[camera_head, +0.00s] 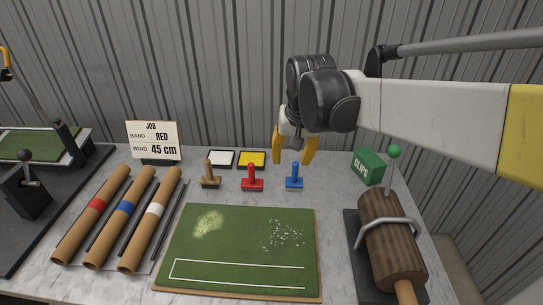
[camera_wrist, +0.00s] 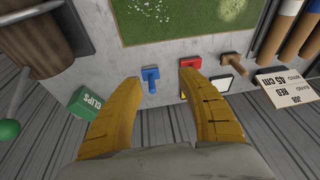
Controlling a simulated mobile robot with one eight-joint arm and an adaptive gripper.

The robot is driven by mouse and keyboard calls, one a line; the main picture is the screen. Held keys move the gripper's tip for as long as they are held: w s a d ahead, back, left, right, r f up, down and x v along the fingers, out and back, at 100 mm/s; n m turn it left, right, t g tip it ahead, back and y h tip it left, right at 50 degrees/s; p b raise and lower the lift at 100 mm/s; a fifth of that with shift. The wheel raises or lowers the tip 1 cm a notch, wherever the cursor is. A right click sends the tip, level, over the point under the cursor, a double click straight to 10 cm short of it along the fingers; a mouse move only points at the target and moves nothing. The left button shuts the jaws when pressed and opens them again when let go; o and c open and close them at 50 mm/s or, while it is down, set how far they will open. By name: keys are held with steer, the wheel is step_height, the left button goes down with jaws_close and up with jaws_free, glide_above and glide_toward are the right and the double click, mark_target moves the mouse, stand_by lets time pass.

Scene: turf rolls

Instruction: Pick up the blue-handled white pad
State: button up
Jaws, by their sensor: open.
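The blue-handled pad (camera_head: 294,177) stands upright near the back of the marble table, right of the red-handled one. Its handle and upper base look blue; I cannot see a white underside. In the wrist view the blue-handled pad (camera_wrist: 150,77) appears between my fingertips, nearer the left one. My gripper (camera_head: 293,147) has yellow fingers spread open and empty, above and behind the blue handle, apart from it. In the wrist view my gripper (camera_wrist: 159,80) is also open.
A red-handled pad (camera_head: 252,178) and a brown-handled one (camera_head: 210,176) stand to the left. White (camera_head: 221,159) and yellow (camera_head: 252,160) trays lie behind them. A green clips box (camera_head: 369,167) stands right. A green turf board (camera_head: 240,245) lies in front; a ribbed wall rises behind.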

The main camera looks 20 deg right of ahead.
steer(key=w+d+f+m+g, duration=0.2)
steer(key=w+d+f, duration=0.25)
steer(key=w, duration=0.45)
steer(key=m+g, duration=0.2)
glide_toward(295, 178)
steer(key=shift+w+d+r+p, duration=0.15)
steer(key=shift+w+r+p, duration=0.05)
steer(key=shift+w+p, duration=0.15)
steer(key=shift+d+f, duration=0.1)
steer(key=shift+f, duration=0.25)
step_height(295, 178, down, 11)
steer(key=b, duration=0.4)
steer(key=shift+d+r+b, duration=0.1)
steer(key=shift+r+b, duration=0.05)
steer(key=shift+b, duration=0.2)
jaws_close()
